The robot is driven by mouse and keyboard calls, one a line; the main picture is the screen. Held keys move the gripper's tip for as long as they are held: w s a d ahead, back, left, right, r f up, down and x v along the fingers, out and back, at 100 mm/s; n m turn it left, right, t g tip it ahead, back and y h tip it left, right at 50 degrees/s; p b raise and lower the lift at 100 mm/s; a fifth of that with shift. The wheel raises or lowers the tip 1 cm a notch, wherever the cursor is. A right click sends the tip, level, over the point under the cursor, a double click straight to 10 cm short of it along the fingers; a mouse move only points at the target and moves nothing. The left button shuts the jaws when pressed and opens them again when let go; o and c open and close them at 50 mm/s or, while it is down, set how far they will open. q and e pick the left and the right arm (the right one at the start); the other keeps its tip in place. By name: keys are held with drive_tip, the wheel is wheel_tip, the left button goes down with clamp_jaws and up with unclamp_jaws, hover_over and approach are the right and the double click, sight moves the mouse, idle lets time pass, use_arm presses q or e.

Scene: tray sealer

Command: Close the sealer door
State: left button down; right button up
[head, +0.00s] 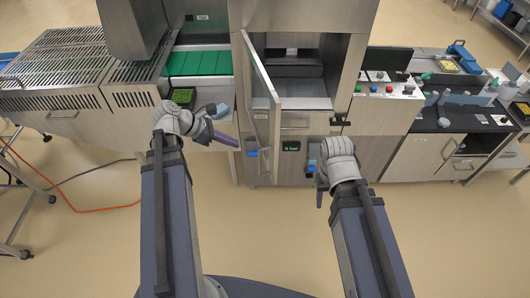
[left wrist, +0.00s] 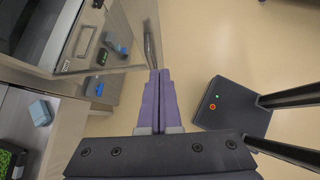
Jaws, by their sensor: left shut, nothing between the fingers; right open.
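The sealer door (head: 261,82) is open. It is swung out toward me from the left side of the sealer's opening (head: 300,88) and I see it nearly edge-on in the head view. Its handle (head: 265,160) is low near the free edge, and a handle bar (left wrist: 150,45) shows in the left wrist view. My left gripper (head: 238,143) is shut and empty, just left of the door on its outer side; its purple fingers (left wrist: 159,75) point toward the handle area. I cannot tell whether they touch it. My right gripper (head: 318,185) is open and empty, right of the door, below the sealer front.
A green conveyor belt (head: 198,64) lies left of the sealer, with a slatted metal unit (head: 55,75) beyond it. A button panel (head: 388,90) and a black worktop (head: 455,117) stand at right. A green-filled tray (head: 183,97) lies near my left wrist. Floor in front is clear.

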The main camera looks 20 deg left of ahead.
use_arm(q)
drive_tip(key=b, duration=0.7)
approach(273, 152)
drive_tip(key=x, duration=0.4)
drive_tip(key=shift+s+f, duration=0.2)
drive_tip(key=shift+f, duration=0.15)
drive_tip(key=shift+w+d, duration=0.4)
drive_tip(key=shift+d, duration=0.2)
drive_tip(key=shift+d, duration=0.15)
